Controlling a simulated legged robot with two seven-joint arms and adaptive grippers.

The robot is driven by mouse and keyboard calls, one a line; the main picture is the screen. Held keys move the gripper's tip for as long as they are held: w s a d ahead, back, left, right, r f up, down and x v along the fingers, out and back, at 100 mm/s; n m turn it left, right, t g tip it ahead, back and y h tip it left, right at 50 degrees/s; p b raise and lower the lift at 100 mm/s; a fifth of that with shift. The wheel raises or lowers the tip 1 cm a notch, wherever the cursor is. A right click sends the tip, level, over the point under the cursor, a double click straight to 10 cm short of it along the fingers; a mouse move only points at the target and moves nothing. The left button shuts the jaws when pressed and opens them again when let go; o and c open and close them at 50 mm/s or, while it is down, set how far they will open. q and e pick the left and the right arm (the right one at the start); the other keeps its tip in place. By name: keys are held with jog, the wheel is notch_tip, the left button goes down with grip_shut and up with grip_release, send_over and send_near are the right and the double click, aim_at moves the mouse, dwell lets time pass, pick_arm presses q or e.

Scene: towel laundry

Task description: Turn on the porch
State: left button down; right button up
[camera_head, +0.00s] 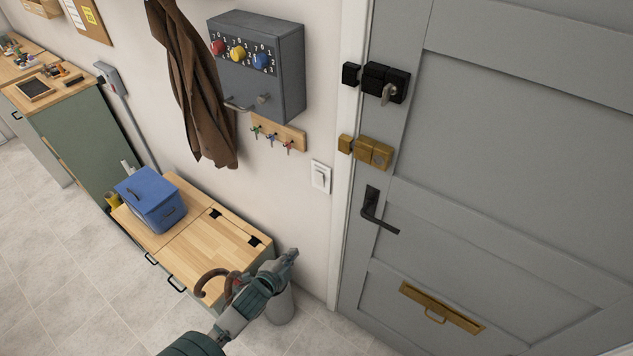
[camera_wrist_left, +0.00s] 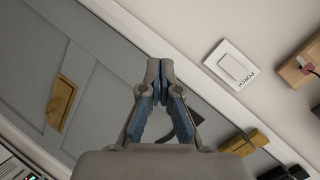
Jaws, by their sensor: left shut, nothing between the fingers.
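The white porch switch (camera_head: 320,176) is on the wall between the key rack and the door frame. It also shows in the left wrist view (camera_wrist_left: 232,66), right of the fingers, with "PORCH" printed on its plate. My left gripper (camera_head: 291,254) is below the switch and a little left of it in the head view, apart from it. In the left wrist view the fingertips (camera_wrist_left: 160,67) are together with nothing between them. My right gripper is in neither view.
The grey door (camera_head: 520,160) has a black lever handle (camera_head: 376,212), brass latch (camera_head: 374,153) and brass mail slot (camera_head: 440,308). A key rack (camera_head: 278,133) hangs under a grey dial box (camera_head: 258,65). A blue box (camera_head: 150,200) sits on the wooden bench (camera_head: 205,255).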

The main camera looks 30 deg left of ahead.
aim_at(319, 174)
pick_arm(q)
jog(key=w+a+r+m+t+h, duration=0.1)
jog(key=w+r+m+t, duration=0.1)
jog(key=r, duration=0.4)
jog(key=w+a+r+m+t+h, duration=0.1)
jog(key=w+a+r+m+t, duration=0.1)
jog(key=r+m, duration=0.3)
jog(key=shift+w+a+r+m+t, duration=0.15)
jog(key=shift+a+r+m+t, duration=0.2)
jog(key=shift+r+t, duration=0.45)
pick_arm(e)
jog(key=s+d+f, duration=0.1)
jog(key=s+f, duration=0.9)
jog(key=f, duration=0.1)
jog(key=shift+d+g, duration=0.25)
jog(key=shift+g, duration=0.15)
pick_arm(q)
jog(key=shift+w, duration=0.1)
